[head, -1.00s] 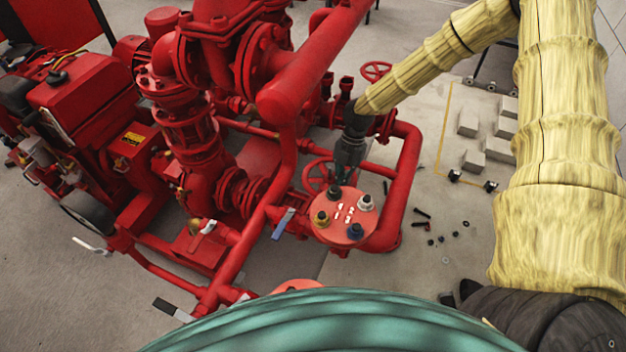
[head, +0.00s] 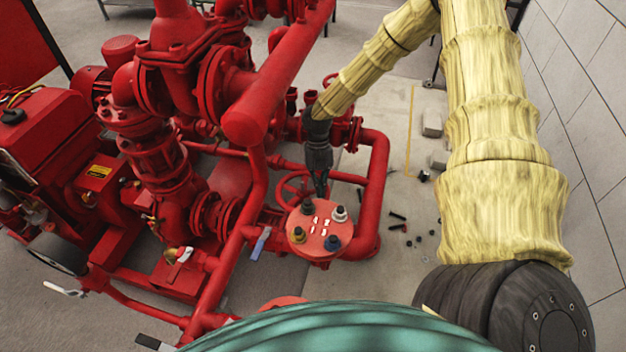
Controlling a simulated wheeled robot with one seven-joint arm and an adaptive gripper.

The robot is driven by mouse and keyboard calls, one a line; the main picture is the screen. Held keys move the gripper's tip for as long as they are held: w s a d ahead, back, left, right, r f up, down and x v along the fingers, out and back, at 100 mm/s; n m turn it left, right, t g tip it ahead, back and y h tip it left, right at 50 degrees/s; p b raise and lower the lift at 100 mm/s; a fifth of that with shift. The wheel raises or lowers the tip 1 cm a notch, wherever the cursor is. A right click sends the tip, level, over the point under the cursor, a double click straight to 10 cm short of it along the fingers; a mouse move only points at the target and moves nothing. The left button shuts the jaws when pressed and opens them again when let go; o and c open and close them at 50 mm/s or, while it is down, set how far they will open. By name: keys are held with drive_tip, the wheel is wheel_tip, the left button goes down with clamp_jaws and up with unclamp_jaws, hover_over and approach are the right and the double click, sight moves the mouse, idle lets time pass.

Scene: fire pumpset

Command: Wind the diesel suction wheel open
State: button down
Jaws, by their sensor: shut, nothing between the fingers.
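A red handwheel (head: 292,188) with spokes stands beside the red pipework in the head view, just behind a round red flange plate (head: 320,232). Its right part is hidden behind my gripper and the plate's fittings. My gripper (head: 321,191) is dark, points down and is shut with nothing in it. Its tips appear just right of the wheel's rim, above the plate's far edge. I cannot tell whether they touch the wheel. A second red wheel (head: 328,80) is partly hidden behind my yellow-sleeved arm. No label shows which wheel is the diesel suction one.
Red pipes (head: 376,190) loop close to the right of my gripper. A blue lever handle (head: 261,243) sits left of the plate. The red engine (head: 42,128) is at the left. Small dark parts and grey blocks (head: 432,123) lie on the floor at right.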

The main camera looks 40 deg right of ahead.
drive_tip(key=shift+w+d+f+b, duration=0.15)
drive_tip(key=shift+w+d, duration=0.15)
drive_tip(key=shift+w, duration=0.2)
drive_tip(key=shift+w+d+r+b, duration=0.15)
drive_tip(key=shift+w+d, duration=0.1)
drive_tip(key=shift+w, duration=0.2)
drive_tip(key=shift+w+d+f+b, duration=0.15)
drive_tip(key=shift+w+b, duration=0.15)
drive_tip(key=shift+w, duration=0.4)
idle(0.7)
